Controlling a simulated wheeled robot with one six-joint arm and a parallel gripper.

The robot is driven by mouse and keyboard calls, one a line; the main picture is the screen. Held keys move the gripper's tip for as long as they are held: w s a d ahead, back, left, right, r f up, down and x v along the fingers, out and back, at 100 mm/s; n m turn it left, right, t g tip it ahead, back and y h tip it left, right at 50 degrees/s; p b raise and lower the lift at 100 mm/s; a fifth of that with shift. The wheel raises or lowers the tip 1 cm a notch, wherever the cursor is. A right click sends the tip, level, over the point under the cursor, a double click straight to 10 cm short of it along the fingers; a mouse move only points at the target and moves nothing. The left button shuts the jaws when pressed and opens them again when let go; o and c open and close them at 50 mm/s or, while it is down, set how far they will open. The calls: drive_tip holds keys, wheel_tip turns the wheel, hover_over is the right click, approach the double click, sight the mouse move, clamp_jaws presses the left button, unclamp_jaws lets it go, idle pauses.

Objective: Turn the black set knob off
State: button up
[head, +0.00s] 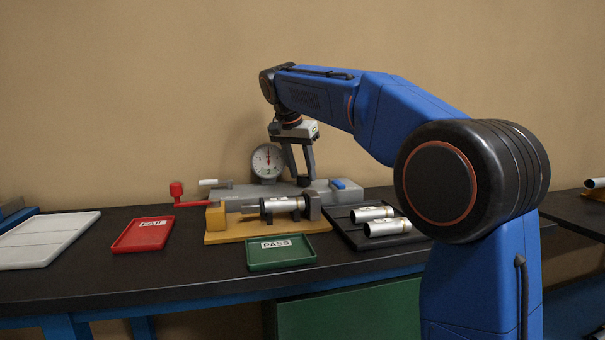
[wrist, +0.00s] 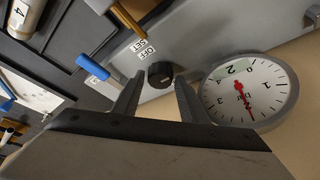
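The black set knob (wrist: 160,73) sits on a grey panel, beside a white label reading OFF and SET (wrist: 142,49), in the wrist view. My gripper (wrist: 159,84) is open, with one finger on each side of the knob in that view. I cannot tell whether the fingers touch it. The knob's pointer mark is too small to read. In the head view my gripper (head: 299,180) points down over the grey fixture (head: 240,193), right of the dial gauge (head: 267,161). The knob cannot be made out there.
The dial gauge also stands close right of my fingers in the wrist view (wrist: 251,91). In front lie a red FAIL tray (head: 143,241), a green PASS tray (head: 282,260) and a black tray (head: 350,237) with cylinders.

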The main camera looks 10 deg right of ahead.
drive_tip(key=shift+w+d+f, duration=0.15)
drive_tip(key=shift+f, duration=0.3)
drive_tip(key=c, duration=0.8)
drive_tip(key=shift+o, duration=0.2)
